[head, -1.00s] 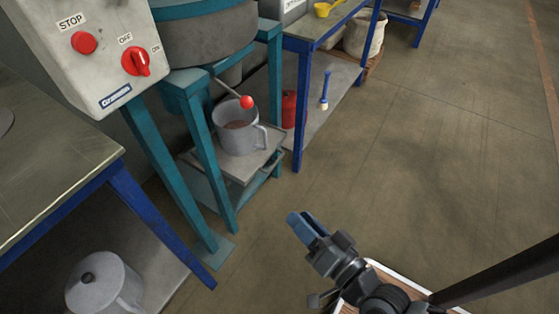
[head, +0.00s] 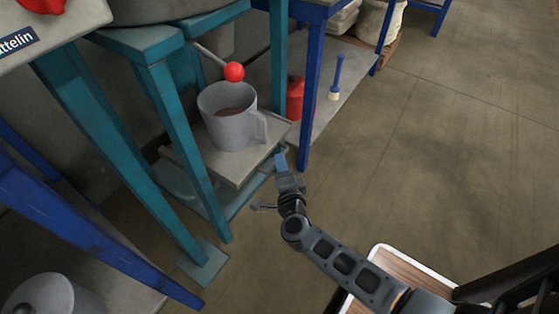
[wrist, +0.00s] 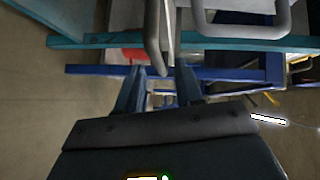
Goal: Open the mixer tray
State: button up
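The mixer tray (head: 240,170) is a grey plate low in the teal mixer frame, with a grey mug (head: 230,132) of brown contents standing upright on it. A handle projects at the tray's right edge. My gripper (head: 280,160) is at this handle, partly covering it in the head view. In the wrist view, the two fingers of my gripper (wrist: 160,88) are apart, and a grey handle bar (wrist: 159,40) runs into the space between them. I cannot tell whether either finger touches the bar.
A red-knobbed lever (head: 234,72) hangs above the mug. A teal frame leg (head: 180,135) stands left of the tray. A blue-legged table (head: 311,90) with a red container (head: 295,97) and a brush (head: 337,78) is close behind my gripper. The floor (head: 440,150) to the right is clear.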

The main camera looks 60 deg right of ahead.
jog(key=shift+b+x, duration=0.4)
jog(key=shift+x, duration=1.25)
grip_shut()
